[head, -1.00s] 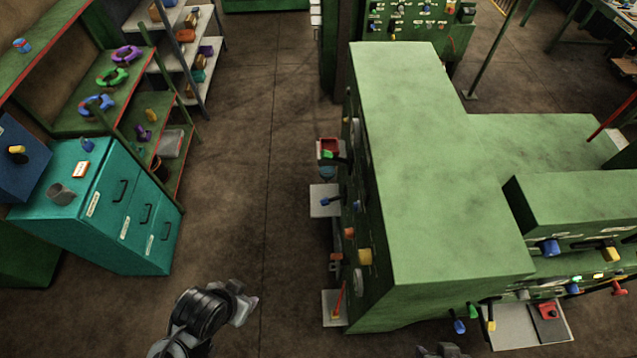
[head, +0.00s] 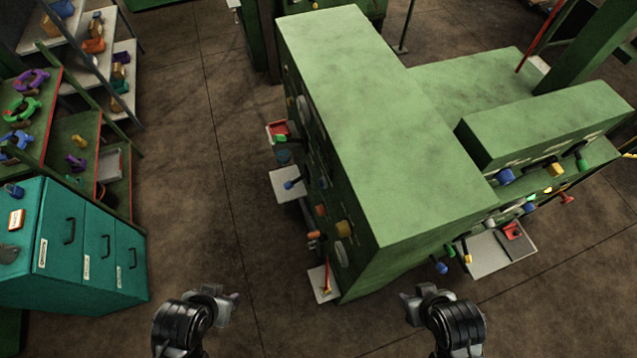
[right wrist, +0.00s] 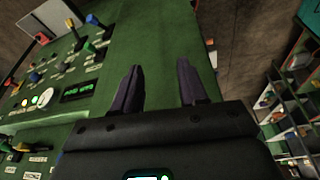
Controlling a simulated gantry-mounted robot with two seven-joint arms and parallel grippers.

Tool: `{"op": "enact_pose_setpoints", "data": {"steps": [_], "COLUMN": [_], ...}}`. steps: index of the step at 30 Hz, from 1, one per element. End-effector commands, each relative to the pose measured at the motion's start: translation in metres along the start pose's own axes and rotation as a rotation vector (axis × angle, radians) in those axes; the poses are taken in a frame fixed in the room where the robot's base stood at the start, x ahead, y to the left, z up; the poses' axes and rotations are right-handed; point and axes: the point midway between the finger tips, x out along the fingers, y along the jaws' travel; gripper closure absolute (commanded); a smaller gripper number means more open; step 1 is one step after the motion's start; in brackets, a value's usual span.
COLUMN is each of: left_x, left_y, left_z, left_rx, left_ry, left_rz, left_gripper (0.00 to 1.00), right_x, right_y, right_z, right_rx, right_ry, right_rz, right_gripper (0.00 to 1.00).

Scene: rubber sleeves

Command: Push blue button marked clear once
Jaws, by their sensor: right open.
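The green machine (head: 400,130) carries controls on its left side and its lower front. Blue controls show on it, one (head: 505,177) under the right box and one (head: 440,267) low at the near corner. In the right wrist view a panel with a lit green display (right wrist: 77,92) and blue controls (right wrist: 35,77) lies to the left. The labels are too small to read, so I cannot tell which control is marked clear. My right gripper (right wrist: 158,72) is open and empty over the green surface. My left gripper (head: 230,300) is over the floor, its jaws unclear.
A teal drawer cabinet (head: 75,245) stands at the left, with shelves (head: 95,150) of coloured parts behind it. Small trays (head: 290,184) jut from the machine's left side, and a pale tray (head: 485,258) from its front. Floor (head: 210,190) between cabinet and machine is clear.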

Motion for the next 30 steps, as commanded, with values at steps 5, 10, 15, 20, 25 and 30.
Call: {"op": "enact_pose_setpoints", "data": {"steps": [5,10,15,20,25,30], "left_x": [0.0002,0.0002,0.0002,0.0002,0.0001,0.0000], "left_y": [-0.0020,-0.0026,-0.0025,-0.0018,-0.0003,0.0005], "left_z": [0.0006,0.0007,0.0007,0.0005,0.0000,-0.0002], "left_rx": [0.006,0.008,0.007,0.004,-0.002,-0.005], "left_ry": [-0.001,-0.002,-0.002,-0.001,0.000,0.001], "left_rz": [-0.006,-0.008,-0.008,-0.005,0.000,0.002], "left_gripper": [0.57,0.57,0.57,0.57,0.57,0.57], "right_x": [-0.0001,-0.0002,-0.0002,-0.0002,-0.0001,0.0000], "right_y": [-0.0014,-0.0022,-0.0022,-0.0021,-0.0014,-0.0001], "right_z": [-0.0004,-0.0006,-0.0006,-0.0006,-0.0005,-0.0002], "right_rx": [0.004,0.006,0.006,0.006,0.003,-0.002], "right_ry": [0.001,0.001,0.002,0.002,0.001,0.000], "right_rz": [-0.004,-0.006,-0.007,-0.006,-0.004,0.000], "right_gripper": [0.82,1.00,1.00,1.00,1.00,1.00]}}
